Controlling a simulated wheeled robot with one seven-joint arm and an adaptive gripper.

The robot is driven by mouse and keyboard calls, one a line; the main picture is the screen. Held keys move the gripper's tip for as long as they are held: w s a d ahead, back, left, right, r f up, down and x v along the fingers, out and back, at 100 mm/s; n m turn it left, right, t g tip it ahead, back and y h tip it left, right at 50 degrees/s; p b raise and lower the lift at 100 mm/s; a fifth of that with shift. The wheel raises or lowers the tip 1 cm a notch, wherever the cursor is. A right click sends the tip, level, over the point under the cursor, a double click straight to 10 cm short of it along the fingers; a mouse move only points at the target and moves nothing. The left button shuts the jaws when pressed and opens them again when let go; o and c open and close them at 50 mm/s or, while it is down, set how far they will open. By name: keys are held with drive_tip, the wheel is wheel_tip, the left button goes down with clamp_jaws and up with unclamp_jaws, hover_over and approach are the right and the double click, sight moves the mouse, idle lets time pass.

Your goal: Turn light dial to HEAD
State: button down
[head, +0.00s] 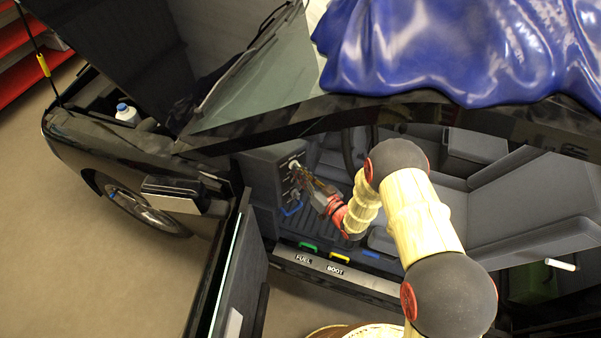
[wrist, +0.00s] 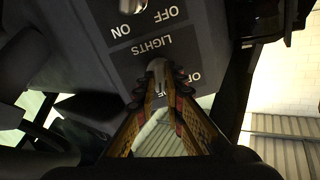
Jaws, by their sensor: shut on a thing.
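The light dial (wrist: 156,65) is a pale knob under the upside-down word LIGHTS on a dark grey panel (wrist: 80,40) in the wrist view. My gripper (wrist: 158,84) is shut on the dial, with a fingertip on each side of it. Part of an OFF label shows to the right of the fingers. The HEAD mark is not visible, and the dial's setting cannot be told. In the head view, my gripper (head: 306,178) reaches the panel (head: 262,170) at the driver's side of the dash.
Another knob (wrist: 132,5) sits beside ON and OFF labels. The open car door (head: 228,275) stands left of my arm. A steering wheel (head: 347,150) and seat (head: 470,210) are close on the right. Green (head: 308,247) and yellow (head: 339,255) levers lie at the sill.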

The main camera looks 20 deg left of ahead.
drive_tip(key=m+b, duration=0.1)
drive_tip(key=m, duration=0.4)
drive_tip(key=shift+d+m, duration=0.1)
drive_tip(key=shift+m, duration=0.2)
drive_tip(key=shift+w, duration=0.1)
idle(0.3)
drive_tip(key=c, duration=1.9)
unclamp_jaws()
drive_tip(key=v, duration=1.2)
drive_tip(key=shift+f, duration=0.1)
